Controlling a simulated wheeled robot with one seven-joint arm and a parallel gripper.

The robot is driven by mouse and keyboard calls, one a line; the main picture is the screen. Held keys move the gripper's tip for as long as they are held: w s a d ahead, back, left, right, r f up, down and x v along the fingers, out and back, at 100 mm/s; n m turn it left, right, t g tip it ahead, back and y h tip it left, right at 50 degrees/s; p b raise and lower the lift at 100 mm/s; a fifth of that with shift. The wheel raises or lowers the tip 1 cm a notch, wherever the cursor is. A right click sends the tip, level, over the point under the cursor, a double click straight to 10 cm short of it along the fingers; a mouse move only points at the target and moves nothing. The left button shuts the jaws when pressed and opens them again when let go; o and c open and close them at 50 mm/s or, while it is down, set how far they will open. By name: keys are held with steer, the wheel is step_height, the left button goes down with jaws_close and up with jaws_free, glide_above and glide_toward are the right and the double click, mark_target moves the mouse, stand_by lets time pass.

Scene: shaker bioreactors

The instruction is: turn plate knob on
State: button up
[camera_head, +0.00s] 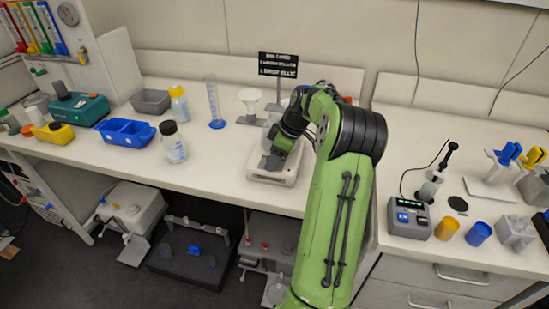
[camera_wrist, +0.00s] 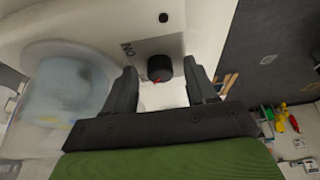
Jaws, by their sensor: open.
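The plate knob (camera_wrist: 160,68) is a round black knob with a small red mark, on the front panel of a white hot plate device (camera_head: 258,174). In the wrist view it sits between and just beyond the tips of my gripper (camera_wrist: 163,82). My gripper is open, with one finger on each side of the knob, and I cannot tell if either touches it. The lettering "ON" shows left of the knob. In the head view my gripper (camera_head: 272,161) is over the device's front, and my arm hides the knob there. A glass vessel (camera_wrist: 68,85) stands on the plate.
A blue tray (camera_head: 126,132) is farther left. A black sign (camera_head: 278,65) stands behind. The bench front (camera_head: 222,177) left of the device is clear.

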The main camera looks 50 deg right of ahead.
steer(key=shift+c, duration=0.3)
steer(key=c, duration=1)
steer(key=m+h+b, duration=0.1)
steer(key=m, duration=0.3)
steer(key=shift+a, duration=0.2)
steer(key=m+h, duration=0.1)
steer(key=m, duration=0.1)
steer(key=m+h+b, duration=0.1)
steer(key=m, duration=0.2)
steer(key=shift+a+h, duration=0.2)
steer(key=shift+h, duration=0.1)
steer(key=m, duration=0.2)
steer(key=m+h, duration=0.1)
steer(key=m, duration=0.1)
steer(key=shift+w+a+r+m+g, duration=0.1)
steer(key=shift+a+m+g, duration=0.05)
steer(key=shift+m+g, duration=0.2)
steer(key=shift+w+m+g+h+p, duration=0.1)
steer(key=shift+m+g+h+p, duration=0.4)
steer(key=shift+m, duration=1.55)
